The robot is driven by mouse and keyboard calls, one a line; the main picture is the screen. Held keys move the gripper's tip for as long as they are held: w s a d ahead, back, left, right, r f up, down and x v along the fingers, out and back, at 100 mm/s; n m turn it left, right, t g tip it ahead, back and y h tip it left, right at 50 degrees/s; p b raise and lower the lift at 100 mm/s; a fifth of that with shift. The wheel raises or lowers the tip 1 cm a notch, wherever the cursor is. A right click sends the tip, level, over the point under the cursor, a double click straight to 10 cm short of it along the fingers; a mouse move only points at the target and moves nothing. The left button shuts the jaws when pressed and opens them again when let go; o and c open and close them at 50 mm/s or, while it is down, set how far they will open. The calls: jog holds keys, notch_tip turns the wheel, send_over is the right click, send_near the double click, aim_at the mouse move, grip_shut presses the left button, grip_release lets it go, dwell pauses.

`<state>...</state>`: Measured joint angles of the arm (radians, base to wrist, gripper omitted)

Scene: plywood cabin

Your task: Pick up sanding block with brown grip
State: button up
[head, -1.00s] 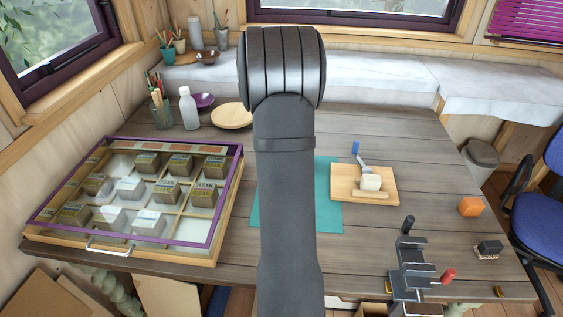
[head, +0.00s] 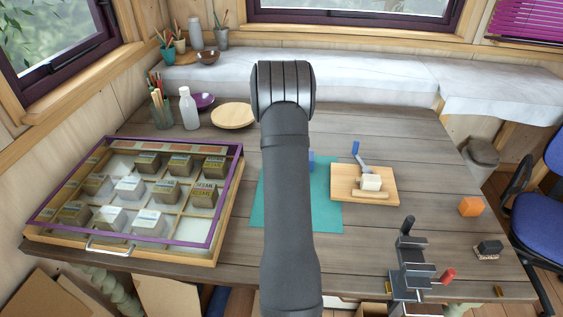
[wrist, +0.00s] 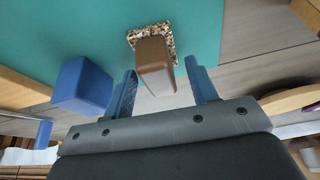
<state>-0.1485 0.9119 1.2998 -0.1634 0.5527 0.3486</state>
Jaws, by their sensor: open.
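The sanding block with a brown grip (wrist: 154,66) and a speckled base (wrist: 149,33) sits on the teal mat in the wrist view. In the head view it is hidden behind my arm. My gripper (wrist: 161,70) is open, with one blue finger to each side of the brown grip in the picture. I see gaps on both sides, so the fingers look apart from it. I cannot tell how far down the fingertips reach.
A blue block (wrist: 84,86) stands close beside my left finger in the wrist view. The teal mat (head: 328,212) lies next to a wooden board (head: 386,191).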

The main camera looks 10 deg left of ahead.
jog(key=shift+f, duration=0.15)
jog(key=c, duration=1.1)
notch_tip(320, 180, up, 4)
jog(key=shift+w+r, duration=0.1)
jog(key=shift+r, duration=0.1)
jog(key=s+d+r, duration=0.5)
jog(key=d+r, duration=0.1)
jog(key=d, duration=0.4)
jog(key=shift+d+r, duration=0.3)
jog(key=shift+d, duration=0.05)
jog(key=shift+w, duration=0.1)
